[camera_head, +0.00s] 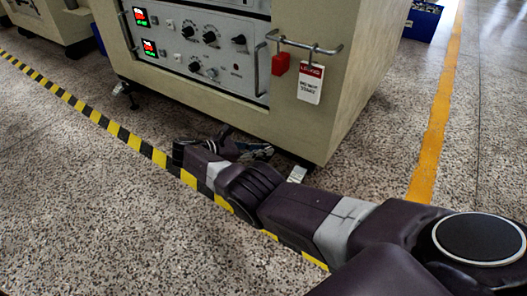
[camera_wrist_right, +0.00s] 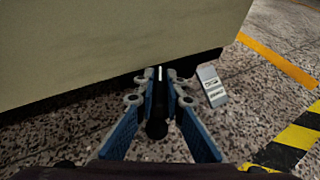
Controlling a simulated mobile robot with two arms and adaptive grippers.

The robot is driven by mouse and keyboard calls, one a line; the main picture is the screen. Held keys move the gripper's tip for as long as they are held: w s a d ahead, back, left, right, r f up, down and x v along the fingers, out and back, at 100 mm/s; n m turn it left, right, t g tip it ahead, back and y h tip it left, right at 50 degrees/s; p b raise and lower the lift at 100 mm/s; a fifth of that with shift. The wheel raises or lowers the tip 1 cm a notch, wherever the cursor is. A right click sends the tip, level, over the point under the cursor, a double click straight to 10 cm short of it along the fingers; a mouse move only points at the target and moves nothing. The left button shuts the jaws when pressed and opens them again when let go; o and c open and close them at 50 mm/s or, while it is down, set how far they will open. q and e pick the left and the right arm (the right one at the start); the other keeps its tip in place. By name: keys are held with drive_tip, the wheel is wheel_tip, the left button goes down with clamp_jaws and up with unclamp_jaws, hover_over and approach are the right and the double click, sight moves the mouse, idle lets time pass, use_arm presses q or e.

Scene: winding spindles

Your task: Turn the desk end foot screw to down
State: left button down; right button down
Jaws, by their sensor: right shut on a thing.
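My right arm reaches in from the lower right in the head view. Its gripper (camera_head: 262,152) is low at the floor, by the bottom edge of the beige cabinet (camera_head: 340,60). In the right wrist view the blue fingers (camera_wrist_right: 158,100) are closed in around a dark upright foot screw (camera_wrist_right: 157,128) under the cabinet's lower edge. A thin bright rod shows above it, between the fingertips. The screw is largely hidden by the gripper in the head view, and its turned position cannot be told. Another foot (camera_head: 124,90) shows under the cabinet's left end. My left gripper is out of view.
A small labelled grey-white block (camera_wrist_right: 211,86) lies on the floor near the fingers. A red padlock (camera_head: 280,64) and a white tag (camera_head: 311,83) hang from the cabinet's handle rail. Yellow-black floor tape (camera_head: 85,110) runs past my arm. Speckled floor is clear at lower left.

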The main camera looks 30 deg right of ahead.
drive_tip(key=shift+d, duration=0.1)
drive_tip(key=c, duration=2)
unclamp_jaws()
drive_tip(key=shift+r, duration=0.1)
drive_tip(key=shift+r, duration=4.85)
